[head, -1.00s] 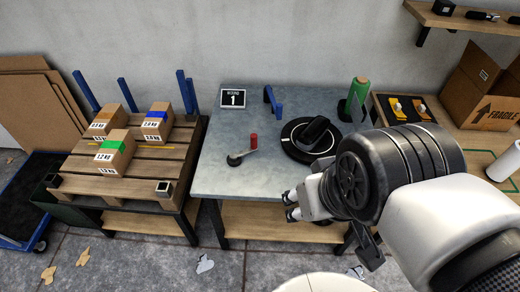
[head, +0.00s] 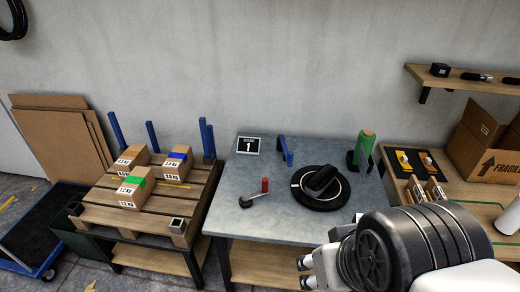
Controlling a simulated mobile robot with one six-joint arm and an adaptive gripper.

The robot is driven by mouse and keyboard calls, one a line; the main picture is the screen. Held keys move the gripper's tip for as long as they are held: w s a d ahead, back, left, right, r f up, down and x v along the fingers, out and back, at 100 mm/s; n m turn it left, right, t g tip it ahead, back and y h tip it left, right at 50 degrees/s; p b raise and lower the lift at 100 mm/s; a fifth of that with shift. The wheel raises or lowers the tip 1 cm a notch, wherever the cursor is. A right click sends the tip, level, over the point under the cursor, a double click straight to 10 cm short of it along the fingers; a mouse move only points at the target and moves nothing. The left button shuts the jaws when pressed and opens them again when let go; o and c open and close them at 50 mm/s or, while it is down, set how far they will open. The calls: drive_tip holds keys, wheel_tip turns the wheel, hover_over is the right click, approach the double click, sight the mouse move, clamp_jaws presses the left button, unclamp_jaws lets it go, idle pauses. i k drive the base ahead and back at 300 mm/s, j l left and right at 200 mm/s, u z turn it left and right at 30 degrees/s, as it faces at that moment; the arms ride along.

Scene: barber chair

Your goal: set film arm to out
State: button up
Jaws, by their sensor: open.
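A green film roll (head: 363,149) stands upright at the back right of the grey metal table (head: 240,178), with a dark bracket beside it. A blue bent arm (head: 285,150) stands at the table's back edge. A small lever with a red knob (head: 265,185) is at the front left, and a round black turntable (head: 320,188) is at the centre right. I cannot tell which part is the film arm. My gripper (head: 306,272) is open and empty in front of the table's front edge, apart from all of these.
A wooden pallet (head: 150,208) with three labelled boxes is at left. A wooden bench (head: 455,213) with a FRAGILE carton (head: 487,145) is at right, under a wall shelf (head: 465,80).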

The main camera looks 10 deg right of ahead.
sight(285, 148)
drive_tip(key=i+l, duration=0.15)
drive_tip(key=i, duration=0.45)
drive_tip(key=i+l+z, duration=0.1)
drive_tip(key=i, duration=0.5)
drive_tip(key=l, duration=0.1)
